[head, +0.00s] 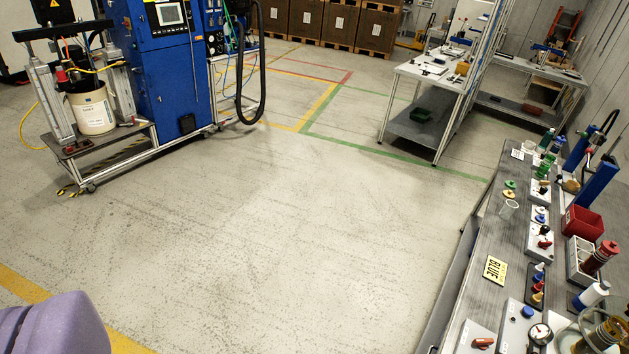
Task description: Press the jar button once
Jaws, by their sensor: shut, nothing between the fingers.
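A workbench (465,280) runs along the right side of the picture. Near its front end, a light panel (511,330) carries a round blue button (528,312) and a dial gauge (540,333). A clear jar (606,332) with yellowish contents stands at the lower right edge, partly cut off. A pale hose curves beside it. I cannot tell for certain which control is the jar button. My gripper's fingers are not in view. A purple shape, perhaps part of my own body, fills the lower left corner, far from the bench.
A blue machine (165,80) with a white drum (92,108) stands at the upper left. Another table (433,67) stands behind. The middle floor is clear.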

